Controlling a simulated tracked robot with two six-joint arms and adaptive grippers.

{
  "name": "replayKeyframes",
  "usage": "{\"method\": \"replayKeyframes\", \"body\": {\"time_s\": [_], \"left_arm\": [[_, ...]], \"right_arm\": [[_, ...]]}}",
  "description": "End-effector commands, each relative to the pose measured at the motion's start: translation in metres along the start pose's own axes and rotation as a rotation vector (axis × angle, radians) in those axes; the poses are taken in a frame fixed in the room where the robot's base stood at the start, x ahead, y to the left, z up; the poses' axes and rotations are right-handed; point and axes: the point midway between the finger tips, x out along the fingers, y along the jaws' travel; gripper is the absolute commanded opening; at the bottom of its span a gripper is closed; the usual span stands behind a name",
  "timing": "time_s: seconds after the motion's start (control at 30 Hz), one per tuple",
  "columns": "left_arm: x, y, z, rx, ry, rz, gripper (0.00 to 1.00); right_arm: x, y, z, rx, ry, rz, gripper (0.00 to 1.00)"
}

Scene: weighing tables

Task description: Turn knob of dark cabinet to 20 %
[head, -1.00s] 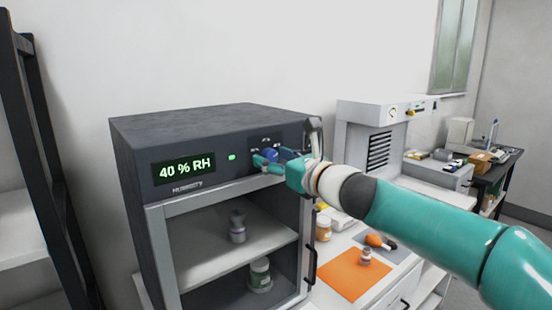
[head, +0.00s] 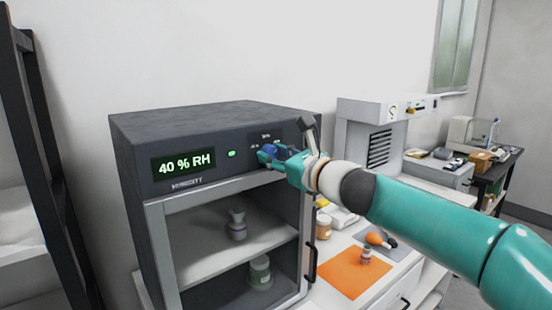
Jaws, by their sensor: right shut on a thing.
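The dark cabinet (head: 215,123) stands on the table against the wall. The blue knob (head: 269,150) is on the right of the front panel, partly hidden by my gripper. My right gripper (head: 267,155) is at the panel and shut on the knob, its arm coming in from the right. The exact knob angle cannot be read. My left gripper does not show.
Behind the cabinet's framed front, a grey bottle (head: 237,225) stands on the shelf and a white-labelled jar (head: 260,272) below. An orange mat (head: 353,276) with a small bottle lies to the right. A grey-white instrument (head: 352,137) stands behind my arm.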

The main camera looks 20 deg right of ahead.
Motion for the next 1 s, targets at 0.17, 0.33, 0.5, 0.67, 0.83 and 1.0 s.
{"method": "replayKeyframes", "body": {"time_s": [0.17, 0.33, 0.5, 0.67, 0.83, 1.0], "left_arm": [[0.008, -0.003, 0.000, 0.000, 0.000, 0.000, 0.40], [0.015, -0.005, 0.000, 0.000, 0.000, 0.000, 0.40], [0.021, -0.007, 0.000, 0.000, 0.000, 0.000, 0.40], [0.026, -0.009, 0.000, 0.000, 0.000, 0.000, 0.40], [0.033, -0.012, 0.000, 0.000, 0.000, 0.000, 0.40], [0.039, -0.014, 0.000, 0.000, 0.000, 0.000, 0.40]], "right_arm": [[0.000, 0.000, -0.002, -0.146, -0.001, -0.001, 0.00], [0.000, 0.001, -0.002, -0.306, -0.001, -0.001, 0.00], [0.000, 0.001, -0.002, -0.469, 0.000, 0.000, 0.00], [0.000, 0.001, -0.002, -0.621, -0.001, 0.000, 0.00], [0.000, 0.002, -0.003, -0.783, -0.001, 0.002, 0.00], [0.000, 0.002, -0.004, -0.944, 0.000, 0.003, 0.00]]}}
